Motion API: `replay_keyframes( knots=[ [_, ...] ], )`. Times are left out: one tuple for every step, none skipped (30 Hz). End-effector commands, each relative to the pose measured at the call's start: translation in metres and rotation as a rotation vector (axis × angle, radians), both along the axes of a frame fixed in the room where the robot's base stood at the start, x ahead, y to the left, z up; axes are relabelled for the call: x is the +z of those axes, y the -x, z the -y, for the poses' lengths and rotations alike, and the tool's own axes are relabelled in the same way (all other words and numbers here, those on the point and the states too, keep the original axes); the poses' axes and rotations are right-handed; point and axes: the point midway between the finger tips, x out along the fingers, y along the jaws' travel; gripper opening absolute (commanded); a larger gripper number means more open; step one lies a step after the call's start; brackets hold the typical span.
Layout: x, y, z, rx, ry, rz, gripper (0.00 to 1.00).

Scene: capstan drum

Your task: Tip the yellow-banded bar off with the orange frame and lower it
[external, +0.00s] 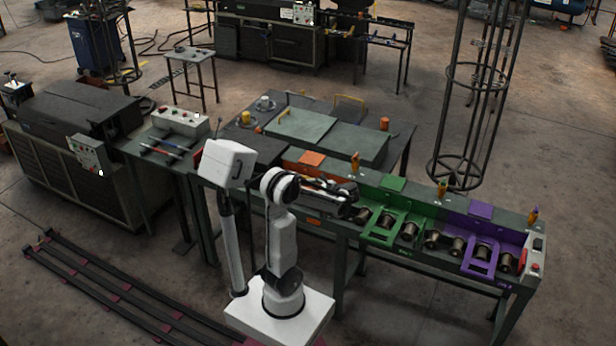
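My gripper (352,207) is at the end of my dark forearm, low over the roller bench, at the left edge of the green frame. It is small and dark here, so I cannot tell its opening or whether it touches anything. The orange frame shows only in part: an orange plate (312,158) on the back rail and a bit of orange at the bench front. My arm hides most of that section. I cannot make out the yellow-banded bar.
A green frame (397,214) and a purple frame (492,252) stand over rollers to the right. A control box (534,250) is at the bench's right end. A table with green panels (330,135) lies behind. Floor in front is free at the right.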

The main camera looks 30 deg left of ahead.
Motion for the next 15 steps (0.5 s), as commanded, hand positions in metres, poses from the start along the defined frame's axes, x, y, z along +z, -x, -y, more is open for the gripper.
replay_keyframes(
  knots=[
    [0.0, 0.0, 0.0, 0.0, 0.0, 0.0, 0.38],
    [0.0, 0.0, 0.0, 0.0, 0.0, 0.0, 0.38],
    [0.0, 0.0, 0.0, 0.0, 0.0, 0.0, 0.38],
    [0.0, 0.0, 0.0, 0.0, 0.0, 0.0, 0.38],
    [0.0, 0.0, 0.0, 0.0, 0.0, 0.0, 0.38],
    [0.0, 0.0, 0.0, 0.0, 0.0, 0.0, 0.38],
    [0.0, 0.0, 0.0, 0.0, 0.0, 0.0, 0.36],
    [0.0, 0.0, 0.0, 0.001, 0.0, 0.0, 0.32],
    [0.001, 0.0, -0.001, 0.003, 0.004, 0.002, 0.27],
    [0.001, -0.001, -0.002, 0.008, 0.011, 0.003, 0.23],
    [0.003, -0.001, -0.004, 0.016, 0.021, 0.007, 0.19],
    [0.004, -0.002, -0.007, 0.033, 0.044, 0.013, 0.14],
    [0.006, -0.003, -0.011, 0.049, 0.064, 0.02, 0.1],
    [0.008, -0.004, -0.014, 0.069, 0.091, 0.029, 0.06],
    [0.01, -0.006, -0.02, 0.102, 0.133, 0.043, 0.0]
  ],
)
